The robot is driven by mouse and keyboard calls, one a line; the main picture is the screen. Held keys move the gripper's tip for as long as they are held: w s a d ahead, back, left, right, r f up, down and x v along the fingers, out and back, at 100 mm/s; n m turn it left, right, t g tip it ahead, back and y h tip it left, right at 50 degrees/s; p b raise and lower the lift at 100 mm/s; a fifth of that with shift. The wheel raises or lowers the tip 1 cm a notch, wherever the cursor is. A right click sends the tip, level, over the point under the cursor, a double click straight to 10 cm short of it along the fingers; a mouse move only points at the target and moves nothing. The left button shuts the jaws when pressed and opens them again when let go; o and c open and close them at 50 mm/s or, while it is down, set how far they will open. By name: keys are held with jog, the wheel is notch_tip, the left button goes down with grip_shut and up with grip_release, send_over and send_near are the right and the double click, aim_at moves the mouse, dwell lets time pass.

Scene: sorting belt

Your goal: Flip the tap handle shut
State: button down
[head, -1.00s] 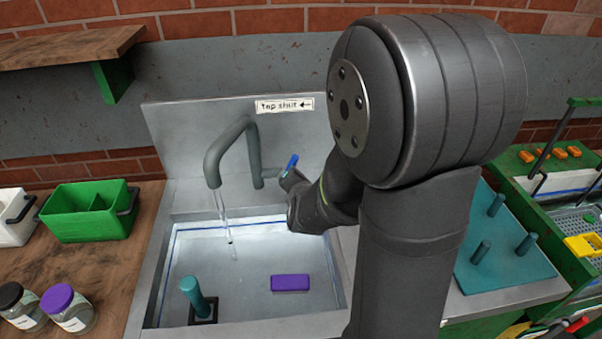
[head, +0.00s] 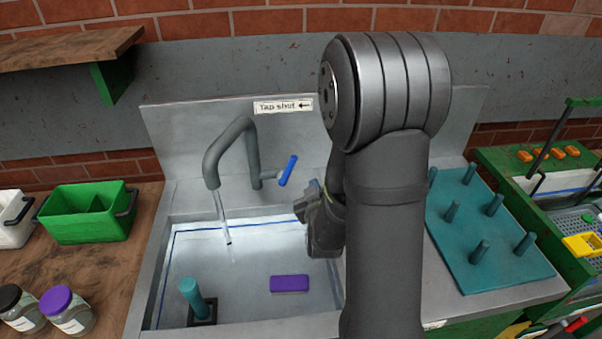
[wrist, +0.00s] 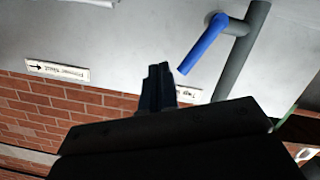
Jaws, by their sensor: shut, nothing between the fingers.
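The grey tap (head: 211,160) stands at the back of the sink, and a thin stream of water (head: 222,215) falls from its spout. Its blue handle (head: 288,170) sits on the stub at the tap's right side, upright and leaning a little right at the top. The sign (head: 283,106) above reads "Tap shut" with an arrow pointing left. My gripper (head: 301,206) is shut and empty, to the right of and below the handle, apart from it. In the wrist view the shut fingers (wrist: 158,85) show left of the blue handle (wrist: 203,45), with a gap between.
The sink basin (head: 255,255) holds a purple block (head: 290,283) and a teal post (head: 192,296). A teal peg board (head: 470,262) is at right. A green caddy (head: 88,215) and jars (head: 65,308) stand at left. A wooden shelf (head: 70,48) hangs upper left.

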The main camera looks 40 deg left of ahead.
aim_at(288, 169)
jog(key=s+d+f+m+y, duration=0.1)
jog(key=d+m+y, duration=0.1)
jog(key=m, duration=1.1)
jog(key=d+f+m+y, duration=0.1)
jog(key=f+m, duration=0.1)
jog(key=m, duration=1.1)
jog(key=x, duration=0.9)
jog(key=shift+d+r, duration=0.1)
jog(key=shift+r, duration=0.05)
jog(key=shift+s+a+r, duration=0.25)
jog(key=shift+a, duration=0.35)
jog(key=shift+s+a+r, duration=0.25)
jog(key=shift+a, duration=0.35)
jog(key=shift+s+a+r, duration=0.25)
jog(key=shift+a, duration=0.35)
